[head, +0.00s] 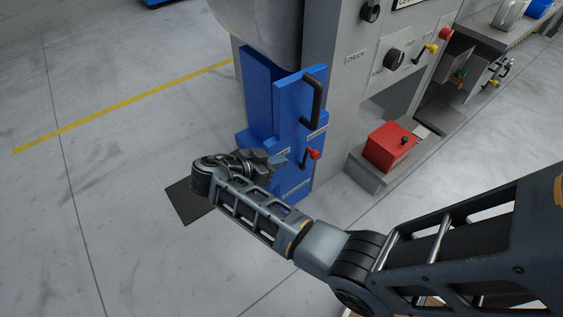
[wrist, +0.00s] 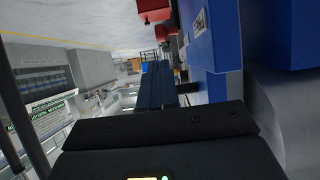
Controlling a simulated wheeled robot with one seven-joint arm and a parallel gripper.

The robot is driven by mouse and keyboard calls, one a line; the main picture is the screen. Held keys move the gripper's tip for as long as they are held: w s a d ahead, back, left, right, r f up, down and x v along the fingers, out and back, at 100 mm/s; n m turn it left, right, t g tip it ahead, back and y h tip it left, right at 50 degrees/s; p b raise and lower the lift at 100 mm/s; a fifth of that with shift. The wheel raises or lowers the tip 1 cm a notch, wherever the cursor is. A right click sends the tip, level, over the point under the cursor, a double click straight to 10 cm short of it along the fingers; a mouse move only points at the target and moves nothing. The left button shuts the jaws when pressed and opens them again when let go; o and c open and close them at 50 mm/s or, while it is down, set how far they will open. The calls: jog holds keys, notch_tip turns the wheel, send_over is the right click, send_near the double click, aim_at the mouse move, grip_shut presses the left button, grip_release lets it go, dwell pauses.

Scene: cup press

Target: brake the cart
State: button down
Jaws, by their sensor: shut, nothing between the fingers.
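The blue cart (head: 291,102) stands against the front of a grey machine in the head view, with a black handle (head: 313,100) high on its face. Lower down is a small lever with a red knob (head: 314,154) beside small labels. My gripper (head: 280,160) is shut and empty, just left of the lever and close to the cart's face. I cannot tell whether it touches the cart. My wrist partly hides the cart's lower left. In the wrist view a blue panel (wrist: 213,38) fills the upper right, and red parts show at the top.
A red box (head: 389,147) sits on a grey ledge right of the cart. The grey machine (head: 350,65) with knobs and levers rises behind. A dark mat (head: 188,203) lies on the floor below my wrist. The floor left of the cart is clear, crossed by a yellow line (head: 120,108).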

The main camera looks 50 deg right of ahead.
aim_at(315, 152)
jog(key=b+x, duration=0.1)
jog(key=x, duration=1)
jog(key=shift+s+d+f, duration=0.15)
jog(key=shift+f, duration=0.05)
jog(key=shift+s+d+r+y, duration=0.1)
jog(key=shift+d+r+y, duration=0.2)
jog(key=shift+d, duration=0.1)
jog(key=d, duration=0.2)
jog(key=s+d+y, duration=0.1)
jog(key=shift+d+f+b, duration=0.1)
jog(key=shift+f+b, duration=0.2)
jog(key=shift+f, duration=0.05)
jog(key=shift+d+r, duration=0.2)
jog(key=shift+r, duration=0.1)
